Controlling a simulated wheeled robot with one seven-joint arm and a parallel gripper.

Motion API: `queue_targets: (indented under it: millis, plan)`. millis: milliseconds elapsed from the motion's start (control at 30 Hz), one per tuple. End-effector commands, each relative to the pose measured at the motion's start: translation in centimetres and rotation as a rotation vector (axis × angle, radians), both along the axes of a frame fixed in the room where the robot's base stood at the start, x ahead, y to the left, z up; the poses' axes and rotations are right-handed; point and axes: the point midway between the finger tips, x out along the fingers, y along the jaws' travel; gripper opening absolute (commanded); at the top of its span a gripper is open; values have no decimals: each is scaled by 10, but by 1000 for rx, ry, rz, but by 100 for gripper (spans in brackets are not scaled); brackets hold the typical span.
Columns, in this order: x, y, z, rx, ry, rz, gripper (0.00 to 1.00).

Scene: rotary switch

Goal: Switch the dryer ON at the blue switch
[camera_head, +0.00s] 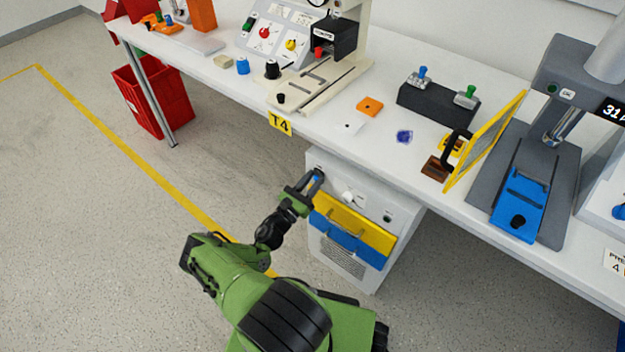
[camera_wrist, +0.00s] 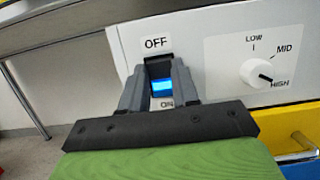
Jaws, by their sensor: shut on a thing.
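The dryer (camera_head: 316,235) is a white cabinet under the bench, with its front panel facing my arm. The blue switch (camera_wrist: 162,87) sits in a dark slot on the panel's left side. An OFF label is above it and a partly hidden ON label is below it. My gripper (camera_wrist: 161,70) is at the panel, with one finger on each side of the switch, shut on it. In the head view my gripper (camera_head: 314,180) is at the panel's upper left and a little blue shows between the fingers. The switch's exact tilt is hard to tell.
Right of the switch is a white knob (camera_wrist: 256,73) marked LOW, MID and HIGH, its mark near HIGH. Below are a yellow drawer (camera_head: 352,225) and a blue drawer (camera_head: 345,243) with handles. The bench edge (camera_head: 330,140) overhangs above.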

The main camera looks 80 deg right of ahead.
Motion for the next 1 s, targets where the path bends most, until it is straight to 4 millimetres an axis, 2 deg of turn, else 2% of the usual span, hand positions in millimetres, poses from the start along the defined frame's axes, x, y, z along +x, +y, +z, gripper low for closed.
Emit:
queue_targets:
  millis: [333,367,500,533,1000]
  plan:
    - [0,0,0,-19,7,0,0]
    - [0,0,0,-19,7,1,31]
    - [0,0,0,-18,7,0,53]
    - [0,0,0,-18,7,0,55]
    - [0,0,0,-12,4,-1,55]
